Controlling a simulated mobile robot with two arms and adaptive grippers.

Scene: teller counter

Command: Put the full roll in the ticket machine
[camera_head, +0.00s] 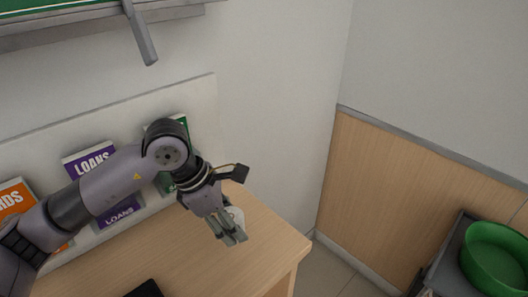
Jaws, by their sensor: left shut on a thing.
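My left gripper (231,238) reaches over the right part of the wooden counter, its fingers pointing down. It is shut on a pale, whitish round thing, which looks like the paper roll (238,215). The gripper hides most of the roll, so I cannot tell how full it is. I cannot make out a ticket machine in this view. My right gripper is not in view.
The wooden counter (190,250) ends at a right corner. A black object (146,289) is cut off at the bottom edge. Leaflets marked LOANS (88,159) stand along the back panel. A green bowl (495,258) sits on a grey stand at the right.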

